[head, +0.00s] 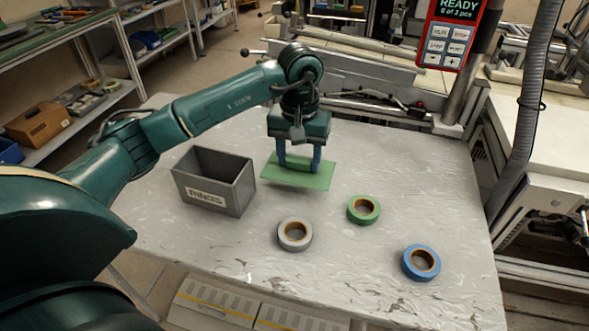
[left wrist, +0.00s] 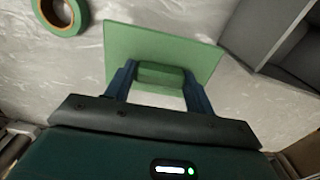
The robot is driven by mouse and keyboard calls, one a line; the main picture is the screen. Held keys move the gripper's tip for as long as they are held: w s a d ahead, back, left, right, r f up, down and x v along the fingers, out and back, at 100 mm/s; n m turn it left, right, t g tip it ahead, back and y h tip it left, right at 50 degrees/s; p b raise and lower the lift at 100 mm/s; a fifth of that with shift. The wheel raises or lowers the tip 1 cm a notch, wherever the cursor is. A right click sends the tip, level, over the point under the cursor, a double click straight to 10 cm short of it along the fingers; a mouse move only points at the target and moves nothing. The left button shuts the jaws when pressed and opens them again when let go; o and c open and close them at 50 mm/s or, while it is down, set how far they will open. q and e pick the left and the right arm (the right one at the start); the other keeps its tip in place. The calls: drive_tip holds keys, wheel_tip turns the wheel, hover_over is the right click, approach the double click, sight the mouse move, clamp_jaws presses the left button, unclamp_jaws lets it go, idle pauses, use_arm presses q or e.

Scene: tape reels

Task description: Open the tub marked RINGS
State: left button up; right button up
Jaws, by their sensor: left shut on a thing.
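The grey tub marked RINGS (head: 228,196) stands on the table at the left in the head view. Its top is uncovered and its inside looks empty. A corner of it shows at the right of the left wrist view (left wrist: 262,38). My left gripper (head: 299,163) is to the right of the tub, pointing down, shut on the raised handle block of a flat green lid (head: 312,181). The lid also shows in the left wrist view (left wrist: 125,42). It is apart from the tub; I cannot tell whether it touches the table. My right gripper is not in view.
A grey tape reel (head: 295,247), a green reel (head: 376,216) and a blue reel (head: 434,272) lie on the table (head: 340,290) in front and to the right. A red control box (head: 446,38) is at the back right.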

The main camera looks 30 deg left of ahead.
sight(299, 169)
use_arm(q)
drive_tip(key=shift+f, duration=2)
drive_tip(key=shift+f, duration=0.15)
drive_tip(key=o, duration=1.1)
wheel_tip(299, 169, up, 12)
drive_tip(key=shift+r, duration=0.2)
